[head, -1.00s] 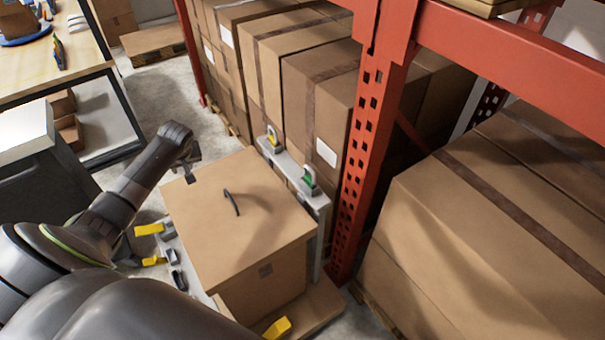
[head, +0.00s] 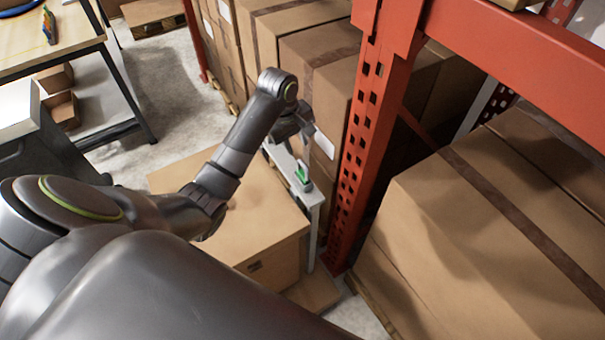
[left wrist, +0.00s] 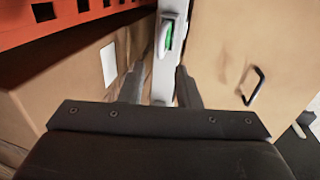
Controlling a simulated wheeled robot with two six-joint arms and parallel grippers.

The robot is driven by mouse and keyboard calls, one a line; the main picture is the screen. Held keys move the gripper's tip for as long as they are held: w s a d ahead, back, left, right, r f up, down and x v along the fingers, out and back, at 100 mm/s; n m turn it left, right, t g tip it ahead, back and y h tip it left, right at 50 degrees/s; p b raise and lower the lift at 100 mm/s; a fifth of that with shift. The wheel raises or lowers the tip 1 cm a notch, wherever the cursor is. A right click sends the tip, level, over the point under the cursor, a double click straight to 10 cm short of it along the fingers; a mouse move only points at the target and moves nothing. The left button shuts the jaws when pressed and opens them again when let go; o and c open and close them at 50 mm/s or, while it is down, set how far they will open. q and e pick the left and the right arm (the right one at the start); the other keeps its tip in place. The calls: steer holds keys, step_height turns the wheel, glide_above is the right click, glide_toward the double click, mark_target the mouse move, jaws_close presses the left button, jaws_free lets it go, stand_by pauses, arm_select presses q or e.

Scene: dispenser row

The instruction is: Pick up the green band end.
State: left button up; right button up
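The green band end (head: 302,174) shows in a small holder on the pale rail (head: 312,196) behind the cardboard box. In the left wrist view the green band end (left wrist: 169,35) is upright, ahead of the fingertips. The yellow band end on the rail is hidden behind my left arm. My right gripper is out of view.
A red rack post (head: 352,150) rises close to the right of the rail. Stacked cartons (head: 325,90) stand behind it.

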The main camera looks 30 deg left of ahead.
arm_select(q)
glide_above(301, 162)
step_height(301, 162, down, 5)
steer(key=shift+s+f+p, duration=0.3)
steer(key=shift+s, duration=0.05)
steer(key=f, duration=0.3)
steer(key=f+p, duration=0.1)
steer(key=shift+w+d+f, duration=0.1)
steer(key=shift+w+f, duration=0.05)
steer(key=shift+w, duration=0.1)
steer(key=shift+w+f, duration=0.1)
steer(key=shift+f, duration=0.3)
jaws_close()
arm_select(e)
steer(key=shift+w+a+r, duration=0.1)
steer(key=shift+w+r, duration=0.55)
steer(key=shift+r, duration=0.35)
